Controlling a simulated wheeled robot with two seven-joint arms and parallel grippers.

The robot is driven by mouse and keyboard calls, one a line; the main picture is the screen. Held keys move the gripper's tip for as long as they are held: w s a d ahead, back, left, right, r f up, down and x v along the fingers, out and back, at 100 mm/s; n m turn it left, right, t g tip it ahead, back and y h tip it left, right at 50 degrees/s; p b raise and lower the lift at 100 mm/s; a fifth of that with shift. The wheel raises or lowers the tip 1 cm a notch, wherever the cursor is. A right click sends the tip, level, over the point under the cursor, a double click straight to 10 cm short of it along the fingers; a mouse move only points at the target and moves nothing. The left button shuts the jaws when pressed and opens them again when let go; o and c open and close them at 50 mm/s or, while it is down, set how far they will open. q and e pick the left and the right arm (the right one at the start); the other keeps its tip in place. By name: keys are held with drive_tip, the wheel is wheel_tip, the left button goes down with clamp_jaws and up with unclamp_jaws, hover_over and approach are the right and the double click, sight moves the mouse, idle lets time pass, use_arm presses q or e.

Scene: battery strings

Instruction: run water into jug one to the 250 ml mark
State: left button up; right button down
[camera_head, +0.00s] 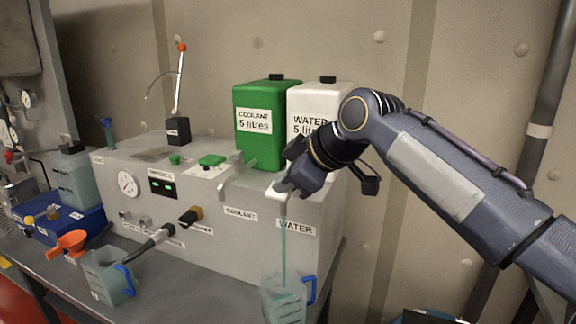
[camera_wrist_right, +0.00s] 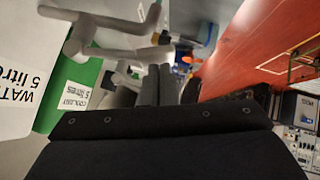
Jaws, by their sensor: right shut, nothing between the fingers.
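My right gripper (camera_head: 284,186) is shut and empty at the water tap (camera_head: 275,200), which sits above the "WATER" label (camera_head: 294,227). Its closed fingers (camera_wrist_right: 158,82) also show in the right wrist view, beside the grey tap parts (camera_wrist_right: 100,38). A thin blue-green stream (camera_head: 284,245) falls from the tap into a clear jug (camera_head: 284,303) with a blue handle. The jug stands under the tap, cut by the lower picture edge. It holds some liquid; I cannot read its level or its marks. My left gripper is not in view.
A second jug (camera_head: 106,280) with a blue handle stands at left by a black hose nozzle (camera_head: 150,243). An orange funnel (camera_head: 68,244) is near it. The coolant tap (camera_head: 236,174) is left of the water tap. Green (camera_head: 260,140) and white (camera_head: 306,102) tanks stand behind.

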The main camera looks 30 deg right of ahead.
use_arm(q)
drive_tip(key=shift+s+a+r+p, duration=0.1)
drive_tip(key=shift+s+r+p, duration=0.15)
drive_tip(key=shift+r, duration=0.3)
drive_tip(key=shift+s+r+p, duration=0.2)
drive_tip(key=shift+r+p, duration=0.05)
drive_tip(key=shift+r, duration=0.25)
use_arm(e)
drive_tip(key=a+r+v, duration=0.1)
drive_tip(key=a+v, duration=0.1)
drive_tip(key=v, duration=1)
drive_tip(key=shift+r, duration=0.25)
drive_tip(key=shift+s, duration=0.15)
drive_tip(key=s+a+f+m+g, duration=0.1)
drive_tip(key=s+f+m, duration=0.3)
drive_tip(key=f, duration=0.7)
drive_tip(key=s+a+f+m+g, duration=0.1)
drive_tip(key=s+f+m, duration=0.3)
drive_tip(key=f, duration=0.8)
drive_tip(key=s+a+f+m+g, duration=0.1)
drive_tip(key=s+a+f+m, duration=0.1)
drive_tip(key=s+f, duration=0.6)
wheel_tip(320, 180, down, 4)
drive_tip(key=shift+a+r+m, duration=0.25)
drive_tip(key=shift+m, duration=0.65)
